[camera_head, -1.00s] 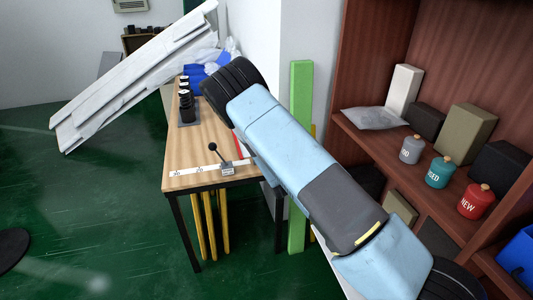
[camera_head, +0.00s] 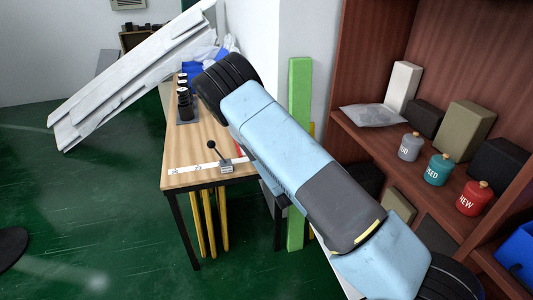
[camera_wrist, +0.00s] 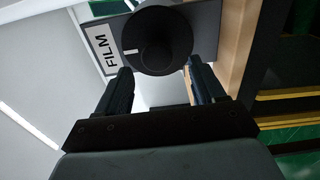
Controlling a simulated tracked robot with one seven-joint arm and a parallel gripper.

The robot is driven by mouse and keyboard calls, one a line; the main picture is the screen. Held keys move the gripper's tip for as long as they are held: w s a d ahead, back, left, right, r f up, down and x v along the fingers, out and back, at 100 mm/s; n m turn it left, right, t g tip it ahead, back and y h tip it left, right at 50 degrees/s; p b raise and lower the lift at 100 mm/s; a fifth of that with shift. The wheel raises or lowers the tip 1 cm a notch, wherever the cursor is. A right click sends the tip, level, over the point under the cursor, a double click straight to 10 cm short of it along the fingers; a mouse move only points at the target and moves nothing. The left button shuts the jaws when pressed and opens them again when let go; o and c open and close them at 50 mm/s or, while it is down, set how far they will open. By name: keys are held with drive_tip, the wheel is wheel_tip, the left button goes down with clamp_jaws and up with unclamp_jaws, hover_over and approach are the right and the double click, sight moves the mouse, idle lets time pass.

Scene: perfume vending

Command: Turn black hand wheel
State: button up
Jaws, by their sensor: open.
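The black hand wheel (camera_wrist: 158,38) is a round disc with a raised knob and a small white mark. It is at the top middle of the wrist view, mounted on a grey plate beside a white FILM label (camera_wrist: 103,50). My gripper (camera_wrist: 160,66) is open, with one finger at the lower left and one at the lower right of the wheel. The fingers look close to the wheel's edge; I cannot tell whether they touch it. Nothing is held between them. In the head view I cannot make out the hand wheel or my gripper, with my arm in front.
A wooden workbench (camera_head: 190,150) carries a lever (camera_head: 216,151) and several black cylinders. A long white panelled slab (camera_head: 130,80) leans over its far left. A reddish shelf stands right, with grey (camera_head: 410,147), teal (camera_head: 437,169) and red (camera_head: 474,199) jars.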

drive_tip(key=v, duration=0.8)
drive_tip(key=w+d+r+m+g+h, duration=0.35)
drive_tip(key=d+r+m, duration=0.25)
drive_tip(key=r+m, duration=0.35)
drive_tip(key=s+d+r+m+g, duration=0.2)
drive_tip(key=s+d+r+m, duration=0.1)
drive_tip(key=r, duration=0.4)
drive_tip(key=s+d+r+m+g, duration=0.1)
drive_tip(key=s+d+r+m, duration=0.15)
drive_tip(key=r, duration=0.35)
drive_tip(key=s+d+r+m+g, duration=0.1)
drive_tip(key=s+r, duration=0.4)
drive_tip(key=s, duration=0.5)
drive_tip(key=s+d+r+m+g+h, duration=0.1)
drive_tip(key=s+d+r, duration=0.4)
drive_tip(key=s, duration=0.5)
drive_tip(key=s+d+r+m+g, duration=0.3)
drive_tip(key=s+r+m, duration=0.1)
drive_tip(key=s, duration=0.7)
drive_tip(key=shift+d+r+m, duration=0.2)
drive_tip(key=shift+r+m, duration=0.1)
drive_tip(key=shift+r, duration=0.4)
drive_tip(key=shift+s+h, duration=0.1)
drive_tip(key=shift+h, duration=0.15)
drive_tip(key=shift+c, duration=0.4)
